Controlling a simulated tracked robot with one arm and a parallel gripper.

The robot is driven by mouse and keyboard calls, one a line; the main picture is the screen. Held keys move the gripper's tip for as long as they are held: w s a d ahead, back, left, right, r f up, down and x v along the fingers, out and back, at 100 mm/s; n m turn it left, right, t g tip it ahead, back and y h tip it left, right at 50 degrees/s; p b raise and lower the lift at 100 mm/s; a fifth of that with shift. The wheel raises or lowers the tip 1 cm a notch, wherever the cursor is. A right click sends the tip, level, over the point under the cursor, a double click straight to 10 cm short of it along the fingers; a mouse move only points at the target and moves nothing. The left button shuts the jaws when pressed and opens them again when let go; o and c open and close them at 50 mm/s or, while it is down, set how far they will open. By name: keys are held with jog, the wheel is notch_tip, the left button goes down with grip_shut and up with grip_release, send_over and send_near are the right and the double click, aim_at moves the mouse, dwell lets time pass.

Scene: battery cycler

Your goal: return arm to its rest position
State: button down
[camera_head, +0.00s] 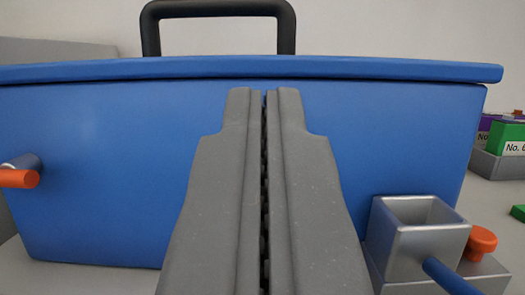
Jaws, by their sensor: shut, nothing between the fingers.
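My gripper (264,95) is in the middle of the camera view, its two grey fingers pointing away from me. The fingers are shut together with nothing held between them. Behind the fingertips stands a large blue box (110,170) with a blue lid and a black handle (215,8) on top. The fingers hide the middle of the box's front. I cannot tell how far the fingertips are from the box.
A grey metal square holder (415,245) with a blue rod and an orange knob (481,240) stands at the lower right. An orange-tipped cylinder (18,178) is at the left edge. Green (505,139) and purple blocks sit at the far right.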

notch_tip(320, 180, up, 26)
jog(key=s+a+n+g+p, duration=0.1)
jog(key=a+g+p, duration=0.1)
jog(key=g+p, duration=0.15)
jog(key=s+a+r+g+p, duration=0.1)
jog(key=s+a+r+g, duration=0.2)
jog(key=s+r, duration=1.6)
jog(key=shift+s+a+r+m, duration=0.35)
jog(key=shift+s+a, duration=0.35)
jog(key=shift+s, duration=0.3)
